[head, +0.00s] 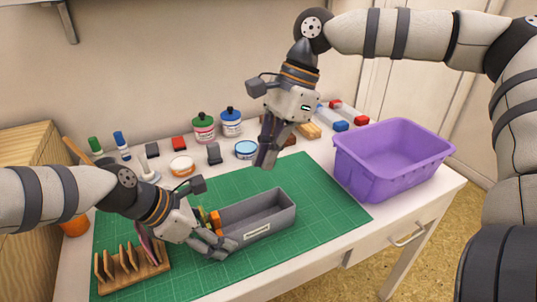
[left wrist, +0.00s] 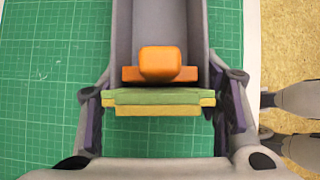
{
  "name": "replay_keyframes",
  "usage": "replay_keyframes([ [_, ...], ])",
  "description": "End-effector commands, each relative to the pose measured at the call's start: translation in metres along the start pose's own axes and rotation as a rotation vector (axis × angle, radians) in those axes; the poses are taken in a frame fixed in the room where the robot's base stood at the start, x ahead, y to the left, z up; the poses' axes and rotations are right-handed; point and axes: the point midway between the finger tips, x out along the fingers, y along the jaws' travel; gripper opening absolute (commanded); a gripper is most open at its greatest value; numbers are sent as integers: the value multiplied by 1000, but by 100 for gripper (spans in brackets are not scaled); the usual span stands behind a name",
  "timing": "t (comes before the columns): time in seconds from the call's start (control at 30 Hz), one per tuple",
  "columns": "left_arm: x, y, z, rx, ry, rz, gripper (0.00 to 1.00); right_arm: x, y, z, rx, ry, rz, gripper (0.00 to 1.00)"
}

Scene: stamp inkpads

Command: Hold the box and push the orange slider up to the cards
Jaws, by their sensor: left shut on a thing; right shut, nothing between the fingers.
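The grey box (head: 265,229) lies on the green mat, open at the top. The orange slider (head: 215,222) stands upright inside it near its left end. The slider also shows in the left wrist view (left wrist: 160,65). A green card (left wrist: 160,97) and a yellow card (left wrist: 165,110) stand beside it, close to the slider; I cannot tell if they touch. My left gripper (head: 224,247) is at the box's left end, with its fingers on both outer sides, shut on the box. My right gripper (head: 266,160) is shut and empty, raised above the mat behind the box.
A purple bin (head: 392,165) stands at the right. A wooden rack (head: 132,270) with several slats is at the front left. Inkpads, stamps and jars, such as a blue-lidded jar (head: 231,123), line the back. The green mat (head: 320,200) is clear right of the box.

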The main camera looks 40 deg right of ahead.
Motion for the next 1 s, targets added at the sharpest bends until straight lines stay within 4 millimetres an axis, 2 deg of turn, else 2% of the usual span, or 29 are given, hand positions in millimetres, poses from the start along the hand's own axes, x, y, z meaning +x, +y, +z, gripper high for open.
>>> replay_keyframes([
  [0.2,0,0,0,0,0,0,33,-1,0,0,0,0,0,0],
  [0.23,0,0,0,0,0,0,60,-1,0,0,0,0,0,0],
  [0.33,0,0,0,0,0,0,81,-1,0,0,0,0,0,0],
  [0.63,-1,0,0,0,0,0,81,-1,0,0,0,1,0,0],
  [0.7,-6,1,0,0,1,2,81,-1,0,0,0,1,0,0],
  [0.77,-16,1,0,0,1,4,81,-1,0,0,0,1,0,0],
  [1.0,-82,1,0,0,1,5,81,-1,0,0,0,1,0,0],
])
